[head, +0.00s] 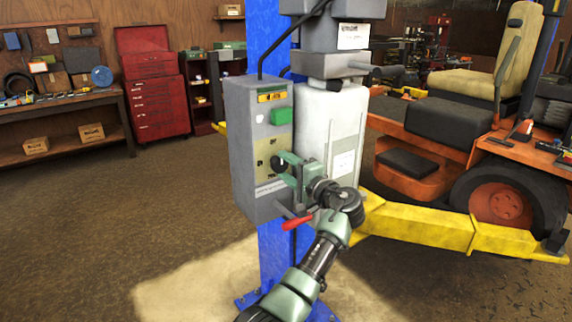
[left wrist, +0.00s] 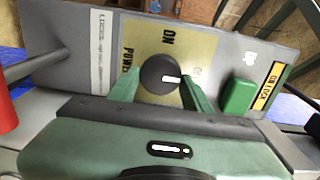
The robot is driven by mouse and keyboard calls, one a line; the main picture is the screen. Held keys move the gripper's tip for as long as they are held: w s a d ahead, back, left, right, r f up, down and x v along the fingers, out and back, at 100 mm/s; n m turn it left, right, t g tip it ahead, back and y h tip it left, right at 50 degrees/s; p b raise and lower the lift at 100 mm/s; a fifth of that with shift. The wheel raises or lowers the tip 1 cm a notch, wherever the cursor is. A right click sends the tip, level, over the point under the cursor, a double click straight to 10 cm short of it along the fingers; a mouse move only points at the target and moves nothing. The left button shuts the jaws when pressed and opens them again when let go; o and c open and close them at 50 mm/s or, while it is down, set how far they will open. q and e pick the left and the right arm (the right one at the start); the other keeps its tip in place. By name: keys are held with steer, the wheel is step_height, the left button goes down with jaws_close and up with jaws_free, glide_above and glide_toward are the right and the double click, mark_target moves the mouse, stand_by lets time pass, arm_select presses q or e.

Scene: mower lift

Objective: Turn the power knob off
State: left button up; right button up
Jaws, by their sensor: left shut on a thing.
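The grey control box (head: 250,150) is on the blue post, its labelled face towards my left arm. The dark round power knob (left wrist: 154,73) sits on the yellowish label panel in the left wrist view. Its white pointer mark faces right in that picture, away from the word POWER; ON is printed above the knob. My left gripper (head: 284,163) is at the box's face, and in the left wrist view its green fingers (left wrist: 160,84) are on either side of the knob, shut on it. My right gripper is not in view.
A green button (head: 281,116) and a yellow label (head: 271,96) are above the knob. A red-handled lever (head: 297,222) is below the box. The white tank (head: 331,125) stands close on the right. Yellow lift arms (head: 420,218) and an orange mower (head: 425,175) are further right.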

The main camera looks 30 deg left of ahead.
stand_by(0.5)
arm_select(q)
steer(key=o, duration=1.3)
steer(key=shift+d, duration=0.1)
steer(key=shift+o, duration=0.2)
steer(key=shift+w, duration=0.1)
steer(key=b+v, duration=0.2)
steer(key=v, duration=0.6)
steer(key=shift+b, duration=0.3)
steer(key=shift+f, duration=0.1)
